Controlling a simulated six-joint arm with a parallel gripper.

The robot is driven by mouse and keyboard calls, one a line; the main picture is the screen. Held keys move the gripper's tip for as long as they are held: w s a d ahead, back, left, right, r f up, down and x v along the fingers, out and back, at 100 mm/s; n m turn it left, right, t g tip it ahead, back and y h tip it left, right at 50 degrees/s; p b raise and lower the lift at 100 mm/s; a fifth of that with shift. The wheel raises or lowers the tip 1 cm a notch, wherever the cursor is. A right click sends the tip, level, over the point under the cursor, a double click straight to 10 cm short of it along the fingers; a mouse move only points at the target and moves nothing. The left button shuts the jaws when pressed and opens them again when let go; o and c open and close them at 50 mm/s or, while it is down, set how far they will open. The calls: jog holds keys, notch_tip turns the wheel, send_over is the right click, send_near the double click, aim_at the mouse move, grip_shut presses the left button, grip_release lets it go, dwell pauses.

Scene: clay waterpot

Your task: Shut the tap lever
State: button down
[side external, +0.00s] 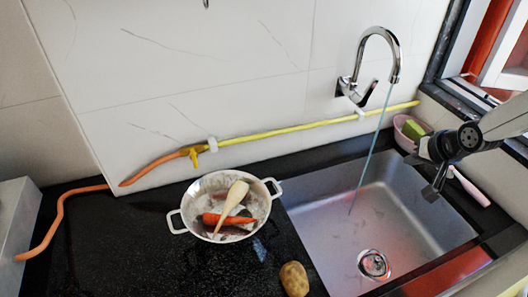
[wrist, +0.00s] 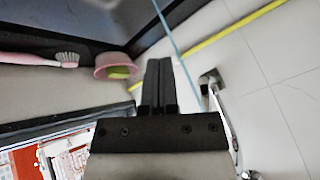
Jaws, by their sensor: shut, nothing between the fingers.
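The chrome tap (side external: 392,52) is mounted on the tiled wall above the sink, and a thin bluish stream of water (side external: 372,150) runs from its spout into the basin. Its short lever (side external: 367,94) sticks out at the lower right of the tap body. In the wrist view the tap (wrist: 224,118) is at the right, with the water stream (wrist: 170,35) above it; I cannot make out the lever clearly there. My gripper (side external: 432,192) is over the sink's right side, apart from the tap, pointing down. Its dark fingers (wrist: 158,82) are together and empty.
The steel sink (side external: 325,250) is set in a black counter. A white colander (side external: 180,220) holds vegetables; a potato (side external: 294,279) lies nearby. A yellow hose (side external: 290,131) runs along the wall.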

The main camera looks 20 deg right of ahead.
aim_at(366, 91)
jog(key=w+d+r+m+t+h, duration=0.2)
jog(key=w+d+m+t, duration=0.2)
jog(key=w+m, duration=0.2)
jog(key=w+d+r+m+t+h, duration=0.3)
jog(key=w+m+t, duration=0.2)
jog(key=m, duration=0.6)
jog(key=shift+w+d+m, duration=0.3)
jog(key=shift+w+d, duration=0.1)
jog(key=shift+w, duration=0.3)
jog(key=shift+w, duration=0.1)
jog(key=w, duration=0.9)
jog(key=shift+a, duration=0.35)
jog(key=shift+w, duration=0.1)
